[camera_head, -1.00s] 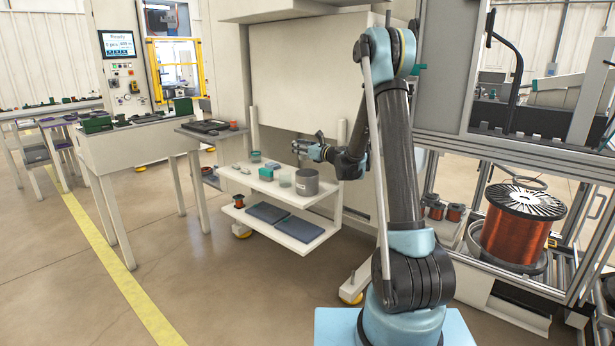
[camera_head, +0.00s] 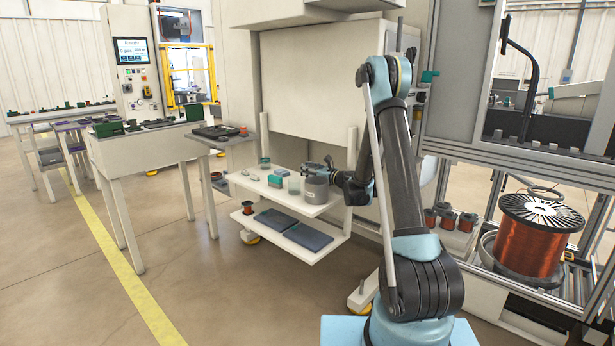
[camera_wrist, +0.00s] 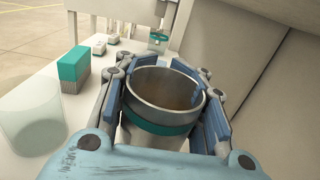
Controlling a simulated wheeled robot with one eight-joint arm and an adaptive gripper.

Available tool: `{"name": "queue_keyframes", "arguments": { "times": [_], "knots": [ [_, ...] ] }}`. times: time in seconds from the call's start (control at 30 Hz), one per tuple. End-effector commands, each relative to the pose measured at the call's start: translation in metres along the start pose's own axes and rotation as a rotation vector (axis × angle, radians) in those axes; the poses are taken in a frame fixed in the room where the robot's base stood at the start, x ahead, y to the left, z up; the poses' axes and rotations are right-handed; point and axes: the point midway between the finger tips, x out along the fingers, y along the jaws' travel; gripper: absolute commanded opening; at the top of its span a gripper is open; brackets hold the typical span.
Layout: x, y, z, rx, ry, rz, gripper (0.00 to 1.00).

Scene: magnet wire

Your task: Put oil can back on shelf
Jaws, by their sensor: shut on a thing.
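In the wrist view my gripper (camera_wrist: 165,112) is shut on the oil can (camera_wrist: 160,118), a round open-topped metal can with a teal band below its rim. The can looks upright, with its brown inside showing and a finger on either side. Its base is hidden. In the head view my gripper (camera_head: 322,167) is low over the right end of the white shelf's upper board (camera_head: 297,207), just above or behind a grey pot (camera_head: 317,192). The can cannot be made out there, and whether it touches the board cannot be told.
A clear jar (camera_head: 294,185) stands left of the grey pot, with a teal box (camera_head: 275,181) and a teal-based jar (camera_head: 265,163) farther left. Dark blue trays (camera_head: 306,236) lie on the lower board. A shelf post (camera_head: 351,165) and machine wall stand close by.

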Motion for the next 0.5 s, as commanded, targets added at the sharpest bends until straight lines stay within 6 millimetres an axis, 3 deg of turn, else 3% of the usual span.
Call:
{"name": "queue_keyframes", "arguments": {
  "times": [0.17, 0.5],
  "knots": [
    [0.000, 0.000, -0.018, 0.000, 0.000, 0.000, 0.04],
    [0.000, 0.001, -0.021, 0.000, 0.000, 0.001, 0.03]
  ]
}}
